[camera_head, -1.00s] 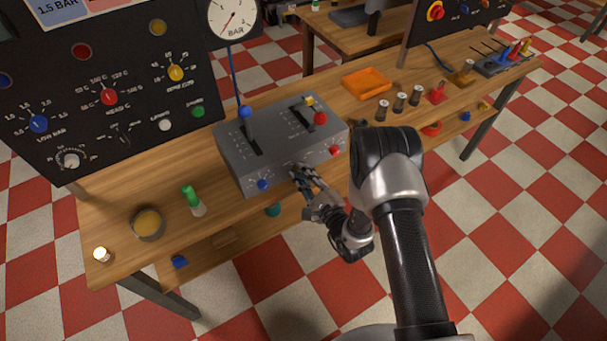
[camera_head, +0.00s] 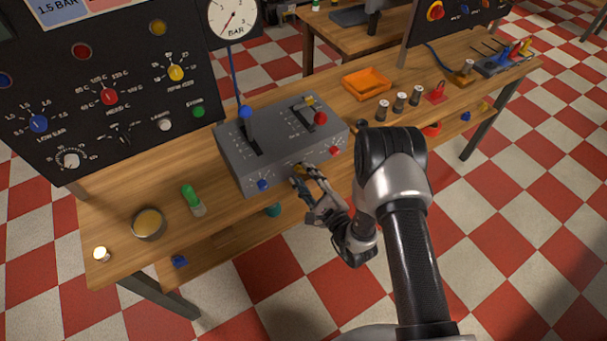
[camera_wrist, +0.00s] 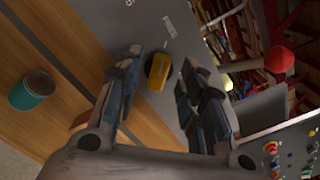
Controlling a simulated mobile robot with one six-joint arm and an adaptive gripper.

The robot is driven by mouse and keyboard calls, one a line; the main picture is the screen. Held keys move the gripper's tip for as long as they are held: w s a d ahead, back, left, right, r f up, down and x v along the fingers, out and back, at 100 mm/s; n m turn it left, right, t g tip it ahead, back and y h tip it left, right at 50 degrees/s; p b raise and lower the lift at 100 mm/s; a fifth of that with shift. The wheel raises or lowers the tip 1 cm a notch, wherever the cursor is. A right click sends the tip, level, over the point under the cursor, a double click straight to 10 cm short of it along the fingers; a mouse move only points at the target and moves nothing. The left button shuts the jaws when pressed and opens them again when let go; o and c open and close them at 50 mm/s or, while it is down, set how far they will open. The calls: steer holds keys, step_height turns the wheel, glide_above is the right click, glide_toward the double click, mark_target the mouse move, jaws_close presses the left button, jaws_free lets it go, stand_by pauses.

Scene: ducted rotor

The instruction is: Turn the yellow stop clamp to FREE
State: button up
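The yellow stop clamp (camera_wrist: 188,74), a yellow bar on a black round base, is on the front face of the grey control box (camera_wrist: 205,18) in the wrist view. In the head view a small yellow part of the clamp (camera_head: 299,170) shows at the box's lower front edge, partly hidden by my fingers. My gripper (camera_head: 305,173) is at that face. In the wrist view my gripper (camera_wrist: 162,75) is open, with a finger on each side of the clamp. The right finger appears close to the yellow bar; contact cannot be told. The label beside the clamp is too small to read surely.
A blue knob (camera_head: 263,185) and a red knob (camera_head: 334,150) flank the clamp. Blue-topped (camera_head: 245,112) and red-topped (camera_head: 320,118) levers rise from the box. A green-capped tube (camera_head: 193,199) stands on the wooden bench. The floor in front is clear.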

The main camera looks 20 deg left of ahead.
steer(key=v, duration=1)
steer(key=shift+s+d, duration=0.2)
steer(key=shift+s, duration=0.05)
